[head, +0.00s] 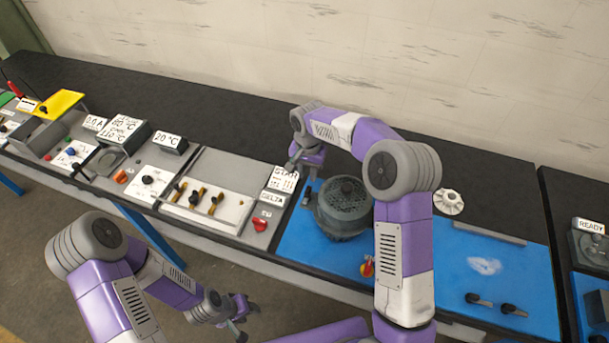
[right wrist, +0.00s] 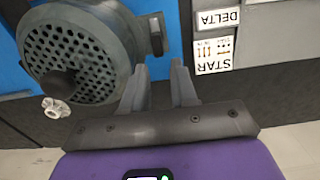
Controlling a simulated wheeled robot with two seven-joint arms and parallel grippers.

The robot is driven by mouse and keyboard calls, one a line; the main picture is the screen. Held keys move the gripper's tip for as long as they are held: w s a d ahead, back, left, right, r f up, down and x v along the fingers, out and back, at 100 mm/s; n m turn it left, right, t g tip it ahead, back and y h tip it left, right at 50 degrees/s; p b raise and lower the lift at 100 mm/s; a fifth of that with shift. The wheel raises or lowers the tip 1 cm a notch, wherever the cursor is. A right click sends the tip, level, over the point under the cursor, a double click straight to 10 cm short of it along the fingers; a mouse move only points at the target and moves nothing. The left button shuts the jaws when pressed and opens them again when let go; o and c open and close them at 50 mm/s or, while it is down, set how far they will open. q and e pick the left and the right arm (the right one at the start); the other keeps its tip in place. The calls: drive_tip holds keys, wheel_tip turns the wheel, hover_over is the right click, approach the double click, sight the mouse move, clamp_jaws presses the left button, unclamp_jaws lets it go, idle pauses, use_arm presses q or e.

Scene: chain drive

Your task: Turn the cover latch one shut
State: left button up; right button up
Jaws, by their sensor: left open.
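A dark grey round housing with a perforated cover (head: 345,192) stands on the blue mat in the head view and fills the upper left of the right wrist view (right wrist: 85,55). A small dark piece (right wrist: 157,38) sits at its rim; I cannot tell whether it is cover latch one or how it is turned. My right gripper (right wrist: 160,80) is open and empty, its fingers beside the housing's rim; in the head view the gripper (head: 305,165) is behind the housing's left side. My left gripper (head: 245,310) is open and empty, low in front of the bench.
A white flanged part (head: 448,201) stands behind the mat (head: 425,260). A red knob piece (head: 367,267) is near the front edge. STAR and DELTA labels (head: 278,187) are left of the housing.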

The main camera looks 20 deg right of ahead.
sight(308, 189)
drive_tip(key=f, duration=0.6)
drive_tip(key=shift+s, duration=0.35)
drive_tip(key=shift+w+f, duration=0.1)
drive_tip(key=shift+f, duration=0.25)
clamp_jaws()
